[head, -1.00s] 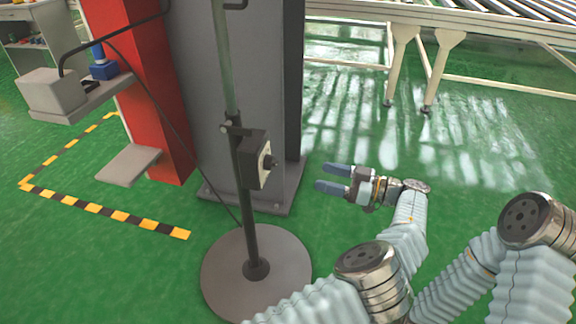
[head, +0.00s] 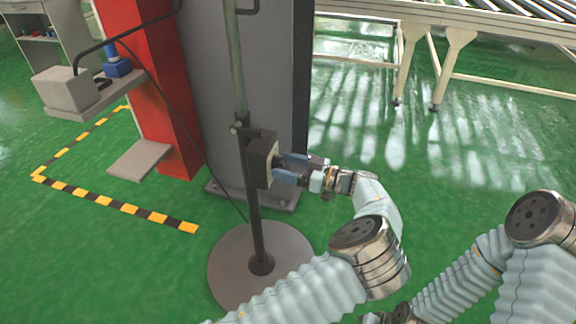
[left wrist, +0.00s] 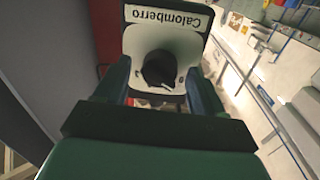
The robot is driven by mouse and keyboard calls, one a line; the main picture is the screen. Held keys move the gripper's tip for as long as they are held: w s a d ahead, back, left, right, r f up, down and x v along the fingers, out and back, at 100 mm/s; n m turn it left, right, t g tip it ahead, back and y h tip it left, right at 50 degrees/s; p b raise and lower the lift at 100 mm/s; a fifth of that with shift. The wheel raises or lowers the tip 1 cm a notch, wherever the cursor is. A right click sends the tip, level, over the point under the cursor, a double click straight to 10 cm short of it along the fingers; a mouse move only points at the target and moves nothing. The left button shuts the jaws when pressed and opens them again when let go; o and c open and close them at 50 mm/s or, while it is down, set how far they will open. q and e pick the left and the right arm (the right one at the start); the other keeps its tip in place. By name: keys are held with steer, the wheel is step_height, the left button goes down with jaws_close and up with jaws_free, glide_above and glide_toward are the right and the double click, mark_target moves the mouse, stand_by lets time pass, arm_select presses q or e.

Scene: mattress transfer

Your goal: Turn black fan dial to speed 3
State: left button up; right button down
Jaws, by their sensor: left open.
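The black fan dial (left wrist: 160,70) sits on a pale plate (left wrist: 190,48) under a "Calomberro" label, seen in the left wrist view. The dial is on a dark control box (head: 258,158) on the fan's upright pole (head: 254,220). My left gripper (head: 281,168) is open at the face of the box, with its blue fingers pointing at it. In the left wrist view the fingers (left wrist: 160,88) lie on either side of the dial, with gaps visible. In the head view the fingers hide the dial. My right gripper is not in view.
The fan's round base (head: 235,270) stands on the green floor. A grey column (head: 215,90) and a red post (head: 165,100) are close behind the pole. A cable hangs left of it. A roller conveyor (head: 455,35) is at the back right. Floor between is free.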

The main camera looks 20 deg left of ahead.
arm_select(q)
steer(key=c, duration=1)
